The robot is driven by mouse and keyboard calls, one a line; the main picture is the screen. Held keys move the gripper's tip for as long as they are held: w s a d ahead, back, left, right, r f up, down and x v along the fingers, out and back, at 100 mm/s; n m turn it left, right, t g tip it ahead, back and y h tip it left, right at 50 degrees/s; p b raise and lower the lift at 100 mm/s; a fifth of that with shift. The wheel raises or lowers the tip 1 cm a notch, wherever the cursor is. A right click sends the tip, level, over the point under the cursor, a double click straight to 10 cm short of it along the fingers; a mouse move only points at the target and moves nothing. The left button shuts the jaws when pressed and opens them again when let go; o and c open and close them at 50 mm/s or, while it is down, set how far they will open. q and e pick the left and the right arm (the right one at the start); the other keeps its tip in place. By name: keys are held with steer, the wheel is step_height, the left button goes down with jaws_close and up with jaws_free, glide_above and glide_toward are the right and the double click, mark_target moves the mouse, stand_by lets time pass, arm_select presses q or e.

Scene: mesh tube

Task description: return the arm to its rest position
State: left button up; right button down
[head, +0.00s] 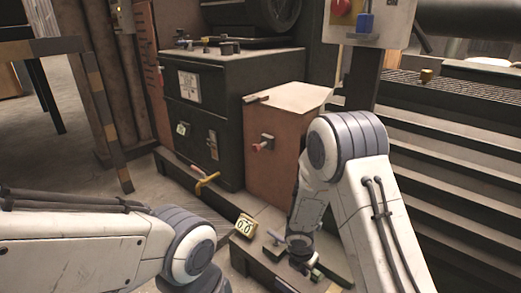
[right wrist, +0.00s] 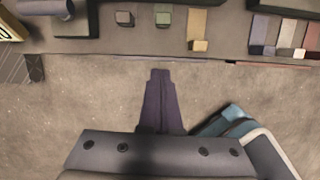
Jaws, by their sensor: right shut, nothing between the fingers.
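My right arm (head: 345,165) comes in from the right and bends down at its elbow over the low dark bench. Its wrist end hangs in front of the bench, and the fingertips are hard to make out in the head view. In the right wrist view my right gripper (right wrist: 160,74) is shut and empty, above bare concrete floor. It points toward the bench edge and is apart from the things there. My left arm (head: 110,245) reaches in from the left to a rounded joint. My left gripper is outside the frame.
The low bench (head: 250,262) carries small blocks and a yellow numbered marker (head: 245,226). A dark cabinet (head: 222,115) and a brown box (head: 278,150) with a red knob stand behind. Slatted dark steps (head: 450,170) rise at right. Open floor (head: 60,160) lies at left.

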steer(key=s+a+r+m+p, duration=0.1)
steer(key=s+a+r+m, duration=0.15)
steer(key=r, duration=0.35)
steer(key=s+a+r+m+p, duration=0.1)
steer(key=s+r+m, duration=0.1)
steer(key=r+m, duration=0.25)
steer(key=s+a+r+m+p, duration=0.1)
steer(key=s+a+r+m, duration=0.1)
steer(key=r, duration=0.5)
steer(key=s+a+r+m+g+y+p, duration=0.1)
steer(key=s+a+r+m+y, duration=0.15)
steer(key=s+r+m, duration=0.45)
steer(key=s+a+r+m+g+y+p, duration=0.1)
steer(key=s+a+r+m, duration=0.25)
steer(key=s, duration=0.75)
arm_select(q)
step_height(320, 180, up, 43)
steer(key=p, duration=3.8)
steer(key=shift+r, duration=0.15)
arm_select(e)
step_height(320, 180, up, 37)
steer(key=shift+s+a+r, duration=0.15)
steer(key=shift+s+r, duration=0.05)
steer(key=shift+s, duration=0.1)
